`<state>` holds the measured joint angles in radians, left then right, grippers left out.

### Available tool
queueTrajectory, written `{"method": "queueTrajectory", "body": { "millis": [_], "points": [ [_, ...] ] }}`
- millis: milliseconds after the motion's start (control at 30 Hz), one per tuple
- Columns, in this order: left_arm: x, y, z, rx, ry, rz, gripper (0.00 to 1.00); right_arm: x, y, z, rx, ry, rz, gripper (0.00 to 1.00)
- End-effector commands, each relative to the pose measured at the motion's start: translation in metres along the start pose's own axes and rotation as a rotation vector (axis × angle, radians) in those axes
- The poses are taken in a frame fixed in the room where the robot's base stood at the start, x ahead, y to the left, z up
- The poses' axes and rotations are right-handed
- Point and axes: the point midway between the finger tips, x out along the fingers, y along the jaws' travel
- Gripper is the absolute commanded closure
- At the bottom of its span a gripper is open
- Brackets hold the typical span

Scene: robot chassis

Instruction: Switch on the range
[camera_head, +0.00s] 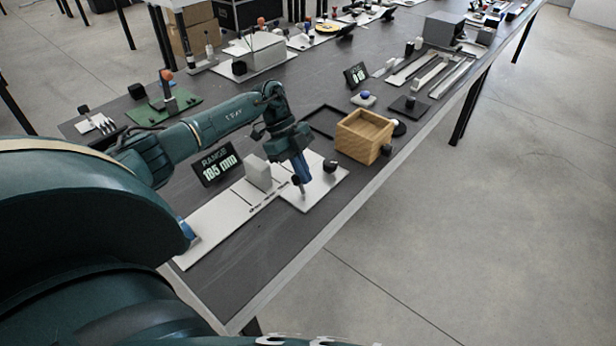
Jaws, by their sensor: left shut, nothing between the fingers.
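The range display (218,166) is a black panel beside the white plate, lit with "RANGE" and "185 mm". The long white plate (215,222) carries an upright grey block (258,176). A blue part (188,231) shows at its near left end, partly behind my arm. A second white plate (322,187) adjoins on the right and holds a dark round knob (330,166). My left gripper (303,191) points down over this plate, left of the knob, shut and empty. Whether its tips touch the plate or a part there, I cannot tell. My right gripper is out of view.
A wooden box (364,137) stands right of the knob, with a black frame (322,121) behind it. A green board (165,108) lies at back left. The table's front edge runs close by the plates. Bare table lies in front of the wooden box.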

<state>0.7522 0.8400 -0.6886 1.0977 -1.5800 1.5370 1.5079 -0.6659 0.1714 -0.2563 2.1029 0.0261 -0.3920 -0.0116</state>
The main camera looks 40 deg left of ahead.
Motion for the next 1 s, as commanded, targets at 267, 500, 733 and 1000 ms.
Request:
{"method": "queueTrajectory", "body": {
  "millis": [267, 500, 733, 1000],
  "points": [
    [-0.002, 0.0, -0.003, 0.002, -0.004, 0.002, 1.0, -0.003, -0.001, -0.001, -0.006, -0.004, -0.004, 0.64],
    [-0.012, 0.0, -0.009, 0.002, -0.005, 0.002, 1.0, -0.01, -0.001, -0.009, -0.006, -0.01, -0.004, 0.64],
    [-0.014, 0.0, -0.01, 0.002, -0.006, 0.003, 1.0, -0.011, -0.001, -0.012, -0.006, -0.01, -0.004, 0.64],
    [-0.014, 0.0, -0.01, 0.002, -0.006, 0.002, 1.0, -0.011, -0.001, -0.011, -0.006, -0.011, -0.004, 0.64]
  ]
}}
